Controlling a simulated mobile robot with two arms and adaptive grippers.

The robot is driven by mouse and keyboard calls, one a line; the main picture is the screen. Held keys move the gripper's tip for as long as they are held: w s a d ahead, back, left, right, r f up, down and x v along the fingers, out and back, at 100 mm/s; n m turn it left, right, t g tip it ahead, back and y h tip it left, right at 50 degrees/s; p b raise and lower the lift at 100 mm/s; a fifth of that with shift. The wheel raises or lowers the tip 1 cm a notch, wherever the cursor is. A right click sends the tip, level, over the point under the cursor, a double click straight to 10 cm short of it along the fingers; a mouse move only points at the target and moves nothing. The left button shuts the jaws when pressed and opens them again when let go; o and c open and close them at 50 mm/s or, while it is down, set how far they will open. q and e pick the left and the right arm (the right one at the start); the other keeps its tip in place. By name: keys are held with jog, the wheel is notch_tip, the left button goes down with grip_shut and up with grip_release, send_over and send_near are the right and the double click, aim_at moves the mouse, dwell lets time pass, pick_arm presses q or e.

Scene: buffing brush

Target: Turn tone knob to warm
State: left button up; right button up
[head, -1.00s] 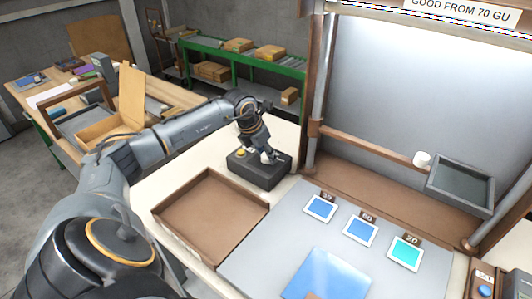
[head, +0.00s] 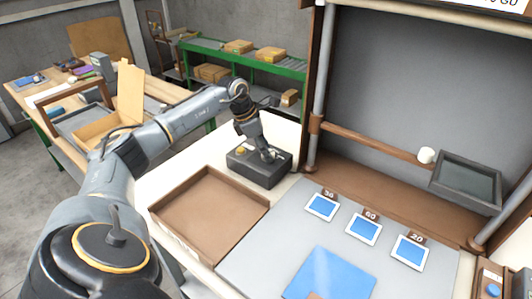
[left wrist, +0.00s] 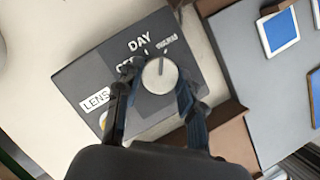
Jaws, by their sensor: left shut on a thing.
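The tone knob (left wrist: 160,76) is a pale round dial with a dark pointer line, on top of a black control box (left wrist: 85,72). In the left wrist view the line points toward the picture's top, between a "DAY" label and a smaller, blurred label right of it. Another label left of the knob is partly hidden by a finger. My left gripper (head: 268,156) reaches down onto the box, which also shows in the head view (head: 245,168). Its fingers are shut on the knob from both sides. My right gripper is not in view.
A yellow button (head: 240,150) and a "LENS" label (left wrist: 96,100) are on the box. An empty brown tray (head: 180,240) lies in front of it. The booth post (head: 318,90) stands close on the right. Several blue cards and a blue panel (head: 330,275) lie on the grey mat.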

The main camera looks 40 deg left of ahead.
pick_arm(q)
jog(key=shift+w+a+m+g+h+b, duration=0.1)
jog(key=shift+m+g+h+b, duration=0.3)
jog(key=shift+m, duration=1.5)
jog(key=o, duration=1.2)
jog(key=shift+c, duration=0.2)
jog(key=shift+r, duration=0.15)
jog(key=v, duration=1.1)
jog(key=shift+a+r, duration=0.2)
jog(key=shift+r, duration=0.15)
